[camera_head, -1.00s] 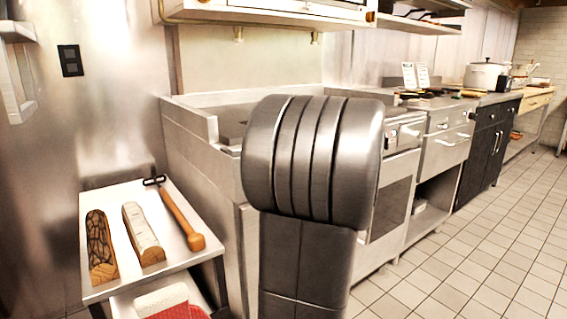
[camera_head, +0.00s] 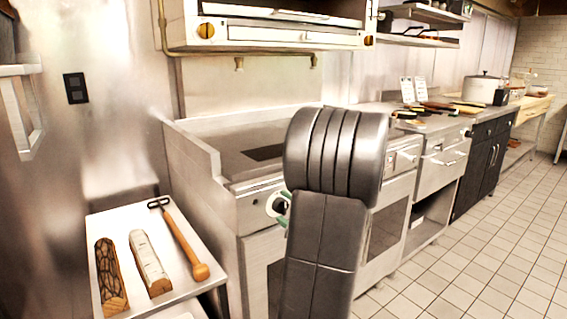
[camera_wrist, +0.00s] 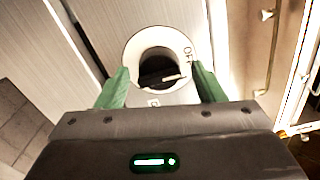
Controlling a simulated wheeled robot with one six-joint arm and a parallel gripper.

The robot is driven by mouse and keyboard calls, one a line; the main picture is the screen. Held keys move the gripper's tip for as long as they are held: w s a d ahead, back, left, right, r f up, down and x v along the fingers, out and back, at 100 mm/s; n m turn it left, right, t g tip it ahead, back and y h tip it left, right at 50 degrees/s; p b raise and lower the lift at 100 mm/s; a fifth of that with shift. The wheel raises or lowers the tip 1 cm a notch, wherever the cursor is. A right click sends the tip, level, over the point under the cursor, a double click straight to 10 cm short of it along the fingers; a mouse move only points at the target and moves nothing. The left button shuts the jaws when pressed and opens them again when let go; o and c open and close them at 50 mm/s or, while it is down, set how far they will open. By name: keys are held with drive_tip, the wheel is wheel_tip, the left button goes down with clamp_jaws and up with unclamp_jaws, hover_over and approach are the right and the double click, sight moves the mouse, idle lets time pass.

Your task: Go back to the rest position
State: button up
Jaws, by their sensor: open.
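In the wrist view my gripper (camera_wrist: 160,90) is open, with its two green fingers apart. A round white knob dial marked "OFF" (camera_wrist: 186,44), with a dark centre, shows just beyond and between the fingertips. I cannot tell whether the fingers touch it. In the head view my dark grey arm stands in front of the stove (camera_head: 255,195). The arm hides part of the stove front. A bit of green finger shows beside a knob (camera_head: 277,205) on the stove's front panel.
A small metal side table (camera_head: 205,245) at the lower left holds two log-like pieces (camera_head: 150,262) and a wooden-handled tool (camera_head: 185,245). A salamander-type unit (camera_head: 270,35) hangs above the stove. Counters with a pot (camera_head: 484,90) run to the right. The tiled floor (camera_head: 470,265) at right is clear.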

drive_tip(key=shift+r+m+p, duration=0.2)
drive_tip(key=shift+m+p, duration=1.1)
drive_tip(key=shift+p, duration=1.25)
drive_tip(key=shift+f+m+p, duration=0.1)
drive_tip(key=shift+m+p, duration=0.3)
drive_tip(key=shift+p, duration=0.2)
drive_tip(key=shift+f+p, duration=0.15)
drive_tip(key=shift+p, duration=0.15)
drive_tip(key=shift+m, duration=0.3)
